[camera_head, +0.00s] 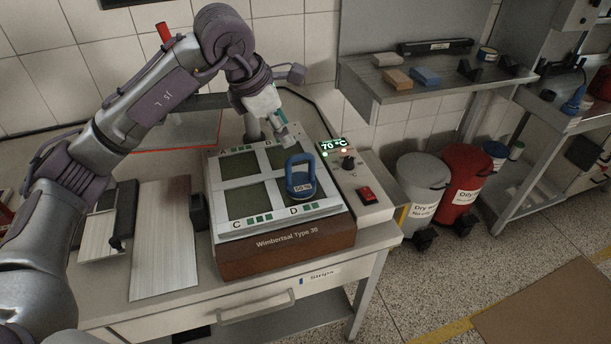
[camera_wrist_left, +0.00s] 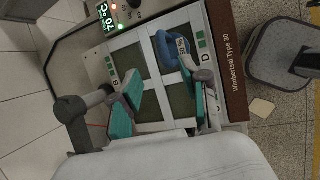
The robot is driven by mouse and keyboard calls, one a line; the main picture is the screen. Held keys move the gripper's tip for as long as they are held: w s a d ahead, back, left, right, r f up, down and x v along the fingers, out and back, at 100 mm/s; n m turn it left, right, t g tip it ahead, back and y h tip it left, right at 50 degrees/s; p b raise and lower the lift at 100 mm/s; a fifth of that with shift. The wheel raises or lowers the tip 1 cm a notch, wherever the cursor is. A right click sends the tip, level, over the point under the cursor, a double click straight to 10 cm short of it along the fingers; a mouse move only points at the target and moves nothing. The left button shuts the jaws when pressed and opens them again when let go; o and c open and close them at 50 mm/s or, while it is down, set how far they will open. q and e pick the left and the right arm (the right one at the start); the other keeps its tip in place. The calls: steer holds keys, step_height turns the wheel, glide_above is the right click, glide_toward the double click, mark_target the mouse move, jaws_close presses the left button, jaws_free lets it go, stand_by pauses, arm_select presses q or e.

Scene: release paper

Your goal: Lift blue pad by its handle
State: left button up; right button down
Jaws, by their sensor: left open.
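The blue pad (camera_head: 300,188), a round blue piece with an upright loop handle and a white label, sits on the lower right panel of the heated plate, marked D. It also shows in the left wrist view (camera_wrist_left: 172,52), upper middle, beyond the fingertips. My left gripper (camera_head: 272,132) is above the back of the plate, behind and left of the pad in the head view, and apart from it. In the left wrist view its teal-padded fingers (camera_wrist_left: 168,88) are spread with nothing between them. My right gripper is not in view.
The heated device (camera_head: 285,255), labelled Wimbertsal Type 30, has a control panel (camera_head: 350,165) reading 70 °C on its right. A shelf (camera_head: 430,85) with small blocks and bins (camera_head: 465,185) stand at right.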

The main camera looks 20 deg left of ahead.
mark_target(298, 155)
arm_select(q)
steer(key=x, duration=0.4)
steer(key=shift+f+p, duration=0.25)
steer(key=shift+p, duration=0.1)
steer(key=shift+w+d+f, duration=0.15)
steer(key=shift+w+f, duration=0.05)
steer(key=shift+f, duration=0.1)
steer(key=shift+w+f, duration=0.1)
steer(key=shift+f, duration=0.1)
steer(key=x, duration=0.1)
steer(key=p+x, duration=0.2)
steer(key=x, duration=0.1)
steer(key=shift+s+d+f, duration=0.15)
steer(key=shift+s, duration=0.05)
steer(key=shift+w+f, duration=0.15)
steer(key=shift+f, duration=0.2)
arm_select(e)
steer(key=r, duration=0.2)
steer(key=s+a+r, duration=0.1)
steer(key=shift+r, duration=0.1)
arm_select(q)
steer(key=shift+c, duration=0.4)
steer(key=c, duration=0.8)
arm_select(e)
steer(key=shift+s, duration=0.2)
